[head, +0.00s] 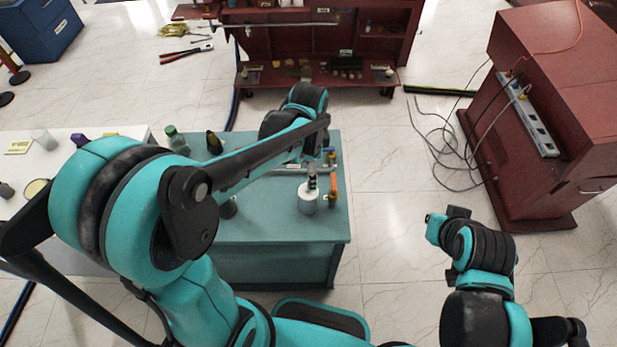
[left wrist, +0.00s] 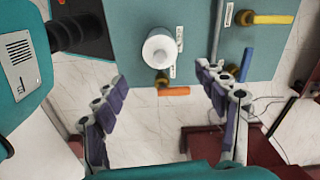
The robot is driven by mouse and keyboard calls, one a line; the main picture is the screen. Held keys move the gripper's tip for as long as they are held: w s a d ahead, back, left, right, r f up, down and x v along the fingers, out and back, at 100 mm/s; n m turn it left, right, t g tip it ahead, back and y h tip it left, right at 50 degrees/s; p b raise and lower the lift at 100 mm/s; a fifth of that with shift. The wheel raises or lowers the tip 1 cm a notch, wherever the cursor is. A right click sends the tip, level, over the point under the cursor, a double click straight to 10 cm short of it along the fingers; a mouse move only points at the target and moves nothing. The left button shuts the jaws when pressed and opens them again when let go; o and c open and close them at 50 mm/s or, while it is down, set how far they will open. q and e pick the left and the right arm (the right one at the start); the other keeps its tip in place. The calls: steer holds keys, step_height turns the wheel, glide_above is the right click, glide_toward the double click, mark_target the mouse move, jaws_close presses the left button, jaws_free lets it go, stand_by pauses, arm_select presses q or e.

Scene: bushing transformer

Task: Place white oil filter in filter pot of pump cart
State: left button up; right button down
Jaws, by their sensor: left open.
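A white cylinder (head: 308,199), which looks like the white oil filter, stands upright on a teal-topped cabinet near its right edge. A dark piece shows just above it in the head view; I cannot tell what it is. The left wrist view shows the white cylinder (left wrist: 160,48) from above, with a round hollow in its top. My left gripper (left wrist: 165,98) is open and empty, its purple-padded fingers spread apart. The cylinder is beyond the fingertips, not between them. I cannot make out a pump cart or filter pot for certain. My right arm's fingers do not show.
Bottles (head: 176,140) stand at the cabinet's back left. A white table (head: 20,165) is on the left. A dark red cabinet (head: 550,130) with loose cables is on the right. The floor between the cabinets is mostly clear.

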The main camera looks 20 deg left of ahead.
arm_select(q)
steer(key=s+a+r+n+t, duration=0.4)
steer(key=s+r+n+t, duration=0.3)
steer(key=s+n, duration=0.3)
steer(key=r+n, duration=0.1)
steer(key=n, duration=0.2)
steer(key=shift+a+r, duration=0.15)
steer(key=shift+a, duration=0.25)
step_height(320, 180, down, 11)
steer(key=b, duration=1)
steer(key=shift+s, duration=0.1)
